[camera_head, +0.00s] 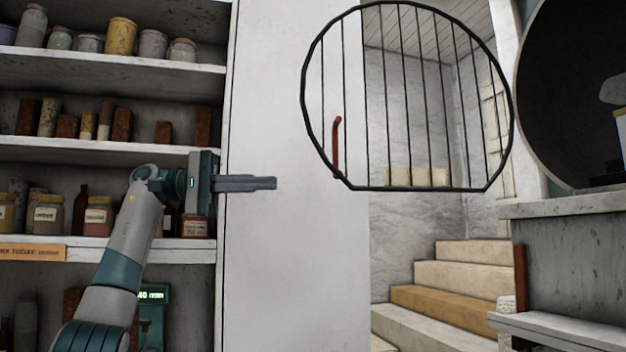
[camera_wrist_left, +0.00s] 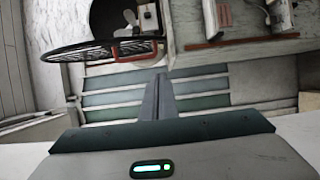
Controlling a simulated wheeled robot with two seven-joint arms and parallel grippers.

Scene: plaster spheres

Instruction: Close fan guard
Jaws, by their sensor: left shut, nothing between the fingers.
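The fan guard (camera_head: 406,110) is a round black wire grille with a flat lower edge, swung open and standing out to the left of a dark round opening (camera_head: 575,90). A red handle (camera_head: 337,148) is on its left side. In the left wrist view, the guard (camera_wrist_left: 90,52) shows at a steep angle at upper left, with its red handle (camera_wrist_left: 138,50) beyond the fingers. My left gripper (camera_head: 274,183) is shut and empty, to the left of the handle and slightly lower, apart from it. My right gripper is not in view.
Shelves with jars and bottles (camera_head: 120,36) stand at the left, close behind my left arm. A pale wall panel (camera_head: 290,260) is behind the gripper. Steps (camera_head: 455,275) rise behind the guard. A ledge (camera_head: 565,205) runs below the round opening.

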